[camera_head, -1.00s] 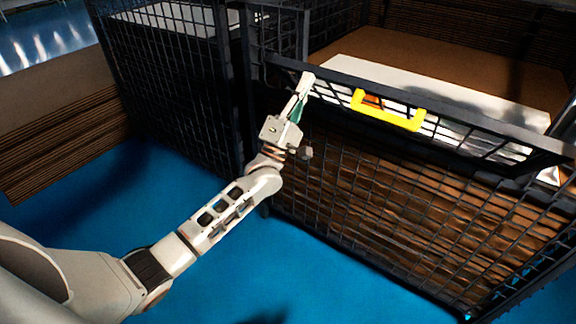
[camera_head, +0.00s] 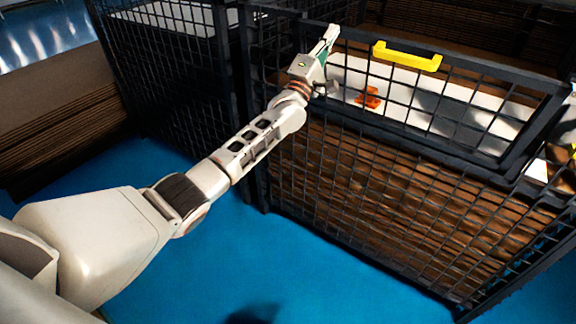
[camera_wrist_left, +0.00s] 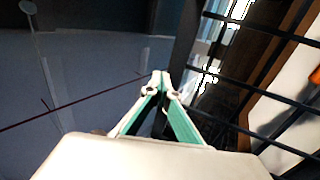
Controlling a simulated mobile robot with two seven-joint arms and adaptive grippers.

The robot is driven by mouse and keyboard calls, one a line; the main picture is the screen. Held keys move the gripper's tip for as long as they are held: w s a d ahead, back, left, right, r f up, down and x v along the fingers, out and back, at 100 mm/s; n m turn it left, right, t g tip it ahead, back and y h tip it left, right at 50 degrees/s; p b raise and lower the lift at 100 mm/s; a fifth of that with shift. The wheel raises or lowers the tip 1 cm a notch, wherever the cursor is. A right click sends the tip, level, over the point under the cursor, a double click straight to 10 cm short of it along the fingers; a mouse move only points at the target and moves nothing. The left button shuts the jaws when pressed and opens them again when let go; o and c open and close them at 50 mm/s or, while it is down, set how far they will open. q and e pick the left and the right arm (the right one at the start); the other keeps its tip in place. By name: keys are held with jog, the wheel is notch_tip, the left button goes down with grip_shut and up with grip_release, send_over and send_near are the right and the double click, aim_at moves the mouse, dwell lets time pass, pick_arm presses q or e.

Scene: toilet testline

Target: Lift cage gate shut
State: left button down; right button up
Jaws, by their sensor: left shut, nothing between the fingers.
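The cage gate (camera_head: 436,112) is the black mesh upper front panel with a yellow handle (camera_head: 407,56) on its top bar. It stands raised, tilted a little, above the fixed lower mesh (camera_head: 385,210). My left gripper (camera_head: 331,34) is shut and empty at the gate's upper left corner, close to its top bar; whether they touch is hard to tell. In the left wrist view its fingertips (camera_wrist_left: 160,80) meet, with dark cage bars (camera_wrist_left: 255,90) just to the right.
The cage holds stacked brown cardboard and a white sheet. An orange part (camera_head: 368,97) shows behind the gate mesh. A second black mesh cage (camera_head: 165,90) stands at the left, beside more stacked cardboard (camera_head: 65,130). The blue floor (camera_head: 235,260) in front is clear.

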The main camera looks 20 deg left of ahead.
pick_arm(q)
jog(key=w, duration=0.2)
jog(key=w+d+g, duration=0.1)
jog(key=w, duration=0.1)
jog(key=w+r+g, duration=0.1)
jog(key=w, duration=0.1)
jog(key=shift+d+y, duration=0.3)
jog(key=shift+d, duration=0.05)
jog(key=shift+r, duration=0.25)
pick_arm(e)
jog(key=shift+s+d+r, duration=0.1)
jog(key=shift+s+d, duration=0.15)
jog(key=shift+s, duration=0.25)
